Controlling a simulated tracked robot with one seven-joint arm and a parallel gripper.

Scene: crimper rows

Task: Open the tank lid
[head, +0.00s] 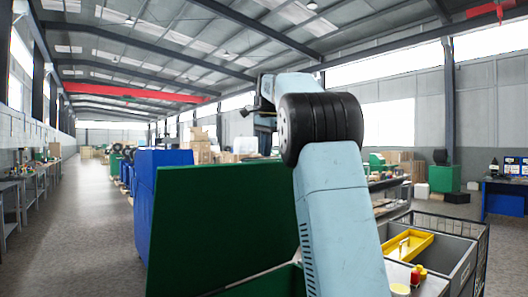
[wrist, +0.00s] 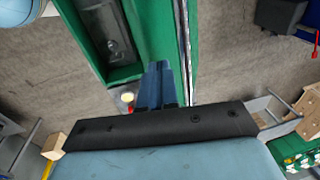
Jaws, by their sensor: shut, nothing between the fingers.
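The tank lid (head: 222,220) is a flat green panel standing steeply upright in the head view, left of my arm. Part of the green tank (head: 262,284) shows at its foot, mostly cut off by the frame and my arm. In the wrist view the tank's green rim (wrist: 72,25) surrounds a dark opening with a grey object inside. A narrow green strip, seemingly the raised lid nearly edge-on (wrist: 187,35), runs along the right. My gripper (wrist: 161,66) is shut and empty, close beside this strip; I cannot tell whether they touch. It is not clear in the head view.
A blue cabinet (head: 160,180) stands behind the lid at the left. A grey crate (head: 455,256) with a yellow tray (head: 408,246) and small red and yellow items is at the right. The aisle floor (head: 80,220) at the left is clear.

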